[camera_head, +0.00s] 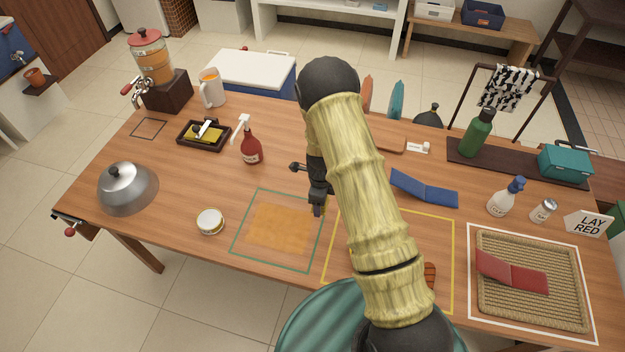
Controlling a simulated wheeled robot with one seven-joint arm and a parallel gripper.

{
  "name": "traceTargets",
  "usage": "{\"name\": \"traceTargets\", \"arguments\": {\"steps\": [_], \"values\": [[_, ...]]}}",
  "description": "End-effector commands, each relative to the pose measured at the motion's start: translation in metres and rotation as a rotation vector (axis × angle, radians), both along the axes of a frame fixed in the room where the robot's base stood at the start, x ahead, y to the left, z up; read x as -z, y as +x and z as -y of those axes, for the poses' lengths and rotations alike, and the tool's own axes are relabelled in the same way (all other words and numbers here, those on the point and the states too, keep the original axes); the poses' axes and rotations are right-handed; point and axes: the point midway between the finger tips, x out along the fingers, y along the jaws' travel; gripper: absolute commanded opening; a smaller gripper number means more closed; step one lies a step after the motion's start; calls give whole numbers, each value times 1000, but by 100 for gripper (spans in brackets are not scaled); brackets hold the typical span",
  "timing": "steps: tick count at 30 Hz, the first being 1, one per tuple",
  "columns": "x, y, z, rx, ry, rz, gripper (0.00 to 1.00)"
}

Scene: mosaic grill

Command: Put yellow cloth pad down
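My gripper (317,208) points down at the table beside the right edge of the green outlined square (236,222). The arm covers much of it, and I cannot tell whether its fingers are open or shut. A small yellowish bit (324,205) shows at its fingertips; it may be part of the yellow cloth pad, but the rest is hidden. A flat orange patch (281,228) lies inside the green outline. The yellow outlined square (453,250) is to the right, partly behind my arm. A folded blue pad (424,189) and a folded red pad (512,273) also show.
The red pad lies on a woven mat (572,310) inside a white outline. A red bottle (251,147), a small round tin (210,221) and a metal dome (127,188) stand to the left. A spray bottle (506,198) and a shaker (543,210) stand right.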

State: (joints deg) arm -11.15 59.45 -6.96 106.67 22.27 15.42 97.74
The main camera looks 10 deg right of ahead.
Motion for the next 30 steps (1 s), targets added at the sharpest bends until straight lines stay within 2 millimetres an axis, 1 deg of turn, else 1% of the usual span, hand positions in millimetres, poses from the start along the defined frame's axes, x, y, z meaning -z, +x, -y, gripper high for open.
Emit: {"name": "traceTargets", "arguments": {"steps": [3,24,27,30], "values": [[-3,-4,7,-217,0,-2,42],[-16,-25,41,-1534,7,-6,42],[-18,-27,44,-1712,6,-3,42],[-19,-29,47,-1847,6,-2,42]]}}
